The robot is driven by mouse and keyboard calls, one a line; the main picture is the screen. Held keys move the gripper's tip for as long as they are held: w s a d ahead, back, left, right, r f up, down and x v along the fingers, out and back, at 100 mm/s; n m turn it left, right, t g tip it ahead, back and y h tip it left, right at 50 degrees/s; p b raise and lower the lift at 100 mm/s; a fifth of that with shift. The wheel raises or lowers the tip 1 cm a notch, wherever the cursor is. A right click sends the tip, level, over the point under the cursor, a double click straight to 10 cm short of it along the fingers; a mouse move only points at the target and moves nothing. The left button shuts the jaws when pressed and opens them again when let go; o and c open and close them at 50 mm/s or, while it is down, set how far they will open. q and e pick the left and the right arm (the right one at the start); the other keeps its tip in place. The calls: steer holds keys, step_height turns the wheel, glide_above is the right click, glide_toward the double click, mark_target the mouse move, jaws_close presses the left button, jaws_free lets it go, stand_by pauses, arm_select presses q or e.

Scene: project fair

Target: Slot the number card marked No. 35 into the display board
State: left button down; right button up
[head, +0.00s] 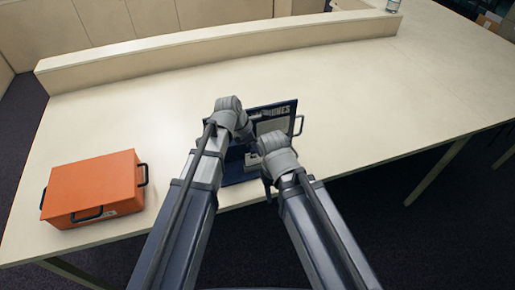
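The display board (285,108) is dark blue with pale lettering along its top, partly covered. It stands near the table's front edge, with a dark blue base (233,178) in front. A pale panel (268,127) shows on its face; I cannot tell whether this is the card, and no No. 35 is readable. My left gripper (246,134) is in front of the board's left part, its fingers mostly hidden by its wrist. My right gripper (252,159) is low in front of the board, pointing left. Whether either holds something is not clear.
An orange box (93,189) with dark handles sits on the table at the left. A low raised ledge (200,63) runs along the back. The pale table (400,100) is clear to the right.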

arm_select(q)
steer(key=shift+f+b, duration=1.3)
steer(key=shift+f, duration=0.1)
stand_by(1.2)
steer(key=c, duration=0.8)
jaws_free()
steer(key=shift+o, duration=0.2)
steer(key=shift+r, duration=0.2)
steer(key=shift+r+p, duration=3.65)
steer(key=shift+p, duration=0.15)
